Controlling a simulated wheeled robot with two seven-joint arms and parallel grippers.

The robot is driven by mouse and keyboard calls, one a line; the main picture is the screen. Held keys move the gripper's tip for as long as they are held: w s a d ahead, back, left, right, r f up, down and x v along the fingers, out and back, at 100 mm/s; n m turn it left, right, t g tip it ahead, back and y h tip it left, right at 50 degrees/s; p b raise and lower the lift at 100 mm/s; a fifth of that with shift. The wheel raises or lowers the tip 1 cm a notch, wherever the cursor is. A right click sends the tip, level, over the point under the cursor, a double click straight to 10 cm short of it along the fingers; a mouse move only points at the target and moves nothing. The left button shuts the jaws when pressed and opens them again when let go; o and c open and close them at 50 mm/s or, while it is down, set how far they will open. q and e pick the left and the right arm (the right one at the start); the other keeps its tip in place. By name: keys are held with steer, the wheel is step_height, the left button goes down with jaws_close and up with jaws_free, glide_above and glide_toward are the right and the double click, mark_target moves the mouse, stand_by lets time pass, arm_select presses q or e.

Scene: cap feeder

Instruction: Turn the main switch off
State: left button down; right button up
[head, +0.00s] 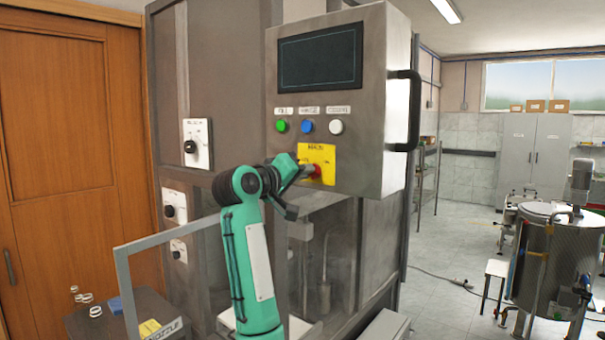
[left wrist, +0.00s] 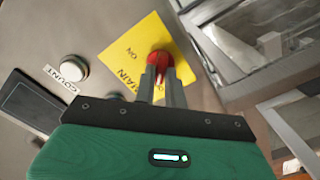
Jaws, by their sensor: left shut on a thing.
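The main switch is a red knob (head: 315,171) on a yellow plate (head: 318,152) at the lower part of the control panel. In the left wrist view the red knob (left wrist: 160,60) sits on the yellow plate (left wrist: 128,52), which reads MAIN and ON. My left gripper (head: 305,172) reaches it from the left. In the left wrist view its two fingers (left wrist: 160,75) are shut on the knob, one on each side. The fingers hide part of the knob and some of the plate's lettering. My right gripper is in neither view.
Green (head: 281,126), blue (head: 307,126) and white (head: 336,127) buttons sit above the plate, under a dark screen (head: 321,58). A black handle (head: 404,110) juts from the panel's right side. Dials (head: 190,146) are on the cabinet at left. Floor at right is partly clear.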

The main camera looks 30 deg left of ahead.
arm_select(q)
steer(key=c, duration=1.5)
jaws_free()
steer(key=shift+o, duration=0.2)
steer(key=s+a+b, duration=0.1)
steer(key=s+b, duration=0.3)
steer(key=s, duration=0.9)
steer(key=shift+s+b, duration=0.35)
